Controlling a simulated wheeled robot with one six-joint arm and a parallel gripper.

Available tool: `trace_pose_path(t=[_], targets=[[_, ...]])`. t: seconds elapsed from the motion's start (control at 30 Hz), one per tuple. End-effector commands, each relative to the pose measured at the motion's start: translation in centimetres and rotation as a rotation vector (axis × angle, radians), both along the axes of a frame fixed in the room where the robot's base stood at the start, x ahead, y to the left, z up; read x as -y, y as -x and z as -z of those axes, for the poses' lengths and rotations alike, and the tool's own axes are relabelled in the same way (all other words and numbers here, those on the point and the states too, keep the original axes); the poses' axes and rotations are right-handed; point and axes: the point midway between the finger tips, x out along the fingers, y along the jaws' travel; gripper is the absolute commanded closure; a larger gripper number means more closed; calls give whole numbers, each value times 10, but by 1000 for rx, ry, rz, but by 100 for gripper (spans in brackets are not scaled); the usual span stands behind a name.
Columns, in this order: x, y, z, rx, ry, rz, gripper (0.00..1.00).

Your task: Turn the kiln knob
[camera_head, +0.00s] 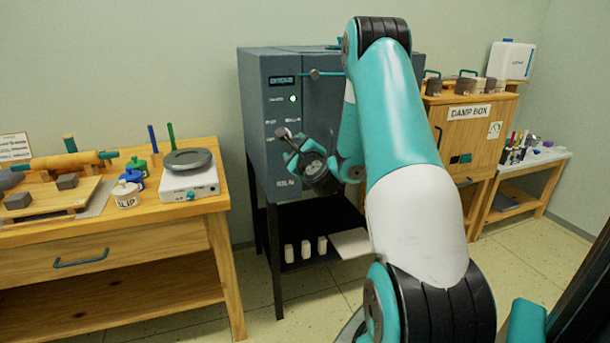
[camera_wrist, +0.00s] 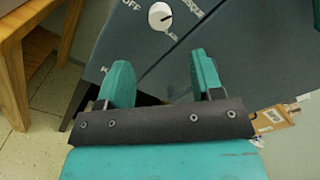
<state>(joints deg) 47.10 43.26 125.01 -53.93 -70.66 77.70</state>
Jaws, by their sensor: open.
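The kiln (camera_head: 275,105) is a dark blue-grey box on a black stand, with a small display and a lit green light on its front panel. In the wrist view the kiln knob (camera_wrist: 160,15) is a round white dial with a dark pointer mark, near the top edge. "OFF" is printed to its left and a partly cut-off label to its right. My gripper (camera_wrist: 161,72) is open, its two teal fingers apart with nothing between them. The knob appears beyond the fingertips, apart from them. In the head view my gripper (camera_head: 291,147) is at the kiln panel and hides the knob.
A wooden table (camera_head: 110,244) stands left, with a scale (camera_head: 188,183), jars and a rolling pin. A damp box (camera_head: 465,140) is right of the kiln. Several white pieces (camera_head: 305,249) stand on the shelf under the kiln. My arm covers much of the kiln.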

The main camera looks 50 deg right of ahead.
Motion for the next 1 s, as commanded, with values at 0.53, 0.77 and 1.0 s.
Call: trace_pose_path(t=[0.53, 0.77, 1.0], targets=[[-35, 55, 1, 1, -1, -1, 40], [-35, 56, 0, 0, -1, -1, 40], [-35, 55, 0, 0, -1, -1, 40]])
